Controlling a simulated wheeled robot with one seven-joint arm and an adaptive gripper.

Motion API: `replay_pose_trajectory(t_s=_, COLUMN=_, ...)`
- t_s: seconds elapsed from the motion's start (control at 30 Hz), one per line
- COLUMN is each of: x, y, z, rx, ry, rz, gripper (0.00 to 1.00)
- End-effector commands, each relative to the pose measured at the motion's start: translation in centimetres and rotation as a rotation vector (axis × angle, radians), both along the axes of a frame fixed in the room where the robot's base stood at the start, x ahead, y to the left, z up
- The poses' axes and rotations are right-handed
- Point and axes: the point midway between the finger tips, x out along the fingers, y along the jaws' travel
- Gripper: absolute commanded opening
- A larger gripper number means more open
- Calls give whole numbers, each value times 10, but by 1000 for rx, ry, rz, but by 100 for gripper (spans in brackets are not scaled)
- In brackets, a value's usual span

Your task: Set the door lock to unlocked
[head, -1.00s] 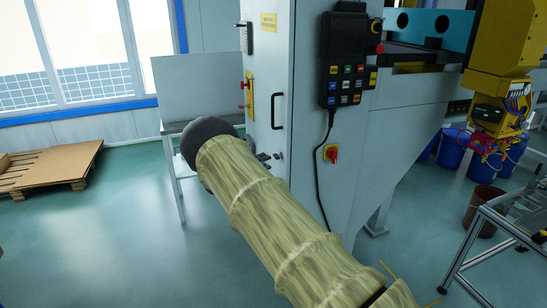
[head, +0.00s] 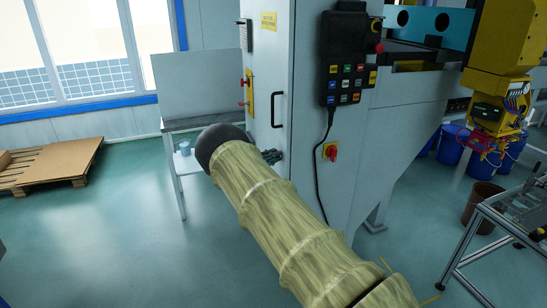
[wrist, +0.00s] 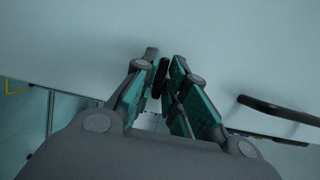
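The grey cabinet door (head: 270,60) stands in the middle of the head view with a black pull handle (head: 278,110). That handle also shows at the right in the wrist view (wrist: 278,108). My gripper (head: 275,156) is at the door face, below the handle, mostly hidden by my arm. In the wrist view my gripper (wrist: 164,66) has its fingers apart. A small dark upright piece, which looks like the lock's lever (wrist: 161,76), shows between the fingertips. I cannot tell whether the fingers touch it, or which way the lock is set.
A grey table (head: 185,126) stands behind my arm. A wooden pallet (head: 50,165) lies at the left. The floor at the lower left is free.

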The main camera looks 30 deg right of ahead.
Motion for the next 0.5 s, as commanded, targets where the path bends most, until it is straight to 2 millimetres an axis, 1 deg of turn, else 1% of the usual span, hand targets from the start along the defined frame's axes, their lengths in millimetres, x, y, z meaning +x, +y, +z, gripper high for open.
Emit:
replay_pose_trajectory(t_s=0.3, x=0, y=0, z=-1, rx=4, ry=12, rz=0, gripper=0)
replay_pose_trajectory(t_s=0.5, x=-1, y=-1, z=-2, rx=23, ry=80, rz=-2, gripper=0)
